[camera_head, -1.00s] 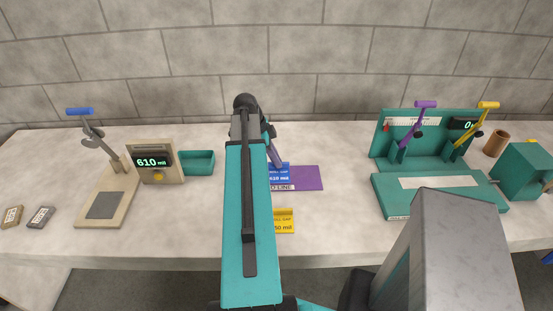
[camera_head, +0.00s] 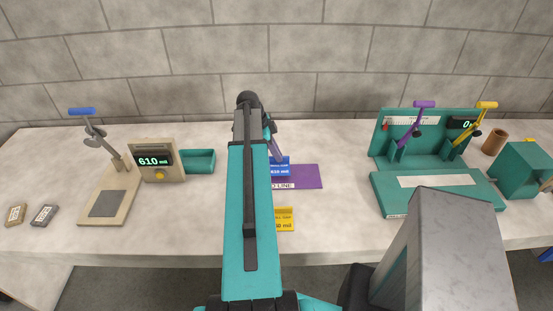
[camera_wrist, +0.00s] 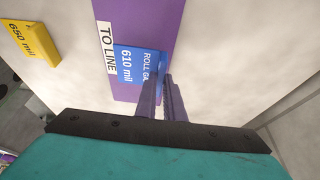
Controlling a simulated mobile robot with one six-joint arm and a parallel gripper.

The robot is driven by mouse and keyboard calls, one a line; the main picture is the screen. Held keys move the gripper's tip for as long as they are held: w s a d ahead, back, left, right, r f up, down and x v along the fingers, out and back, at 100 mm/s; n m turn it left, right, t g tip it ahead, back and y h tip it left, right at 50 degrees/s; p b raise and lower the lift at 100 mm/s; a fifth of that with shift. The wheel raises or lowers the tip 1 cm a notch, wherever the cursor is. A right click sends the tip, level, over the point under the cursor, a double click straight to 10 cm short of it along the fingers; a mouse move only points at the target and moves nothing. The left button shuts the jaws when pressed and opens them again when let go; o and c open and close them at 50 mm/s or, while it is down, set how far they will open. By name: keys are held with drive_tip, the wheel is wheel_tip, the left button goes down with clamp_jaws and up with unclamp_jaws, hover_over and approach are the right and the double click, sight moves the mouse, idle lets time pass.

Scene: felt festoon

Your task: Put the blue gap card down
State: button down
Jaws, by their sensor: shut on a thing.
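The blue gap card (camera_head: 280,168), marked 610 mil, is over the purple mat (camera_head: 308,178) with its "TO LINE" label. In the wrist view the blue card (camera_wrist: 130,64) covers part of the purple mat beside that label. My gripper (camera_wrist: 160,82) is shut on the card's near edge; its purple fingers also show in the head view (camera_head: 274,149). Whether the card touches the mat or is slightly above it I cannot tell. My arm hides the mat's left part in the head view.
A yellow 650 mil card (camera_head: 284,218) stands in front of the mat. On the left are a gauge reading 610 mil (camera_head: 154,161), a teal tray (camera_head: 198,160) and two small cards (camera_head: 43,215). A teal lever station (camera_head: 425,140) stands right. The table right of the mat is clear.

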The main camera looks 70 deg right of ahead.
drive_tip(key=shift+f+p, duration=0.6)
drive_tip(key=shift+f, duration=0.75)
drive_tip(key=shift+f, duration=0.2)
drive_tip(key=c, duration=1.9)
unclamp_jaws()
drive_tip(key=shift+r, duration=0.1)
drive_tip(key=shift+o, duration=0.2)
drive_tip(key=shift+r, duration=0.25)
drive_tip(key=b+v, duration=0.4)
drive_tip(key=v, duration=0.7)
drive_tip(key=shift+r, duration=0.35)
drive_tip(key=shift+w+a, duration=0.1)
drive_tip(key=shift+w, duration=0.1)
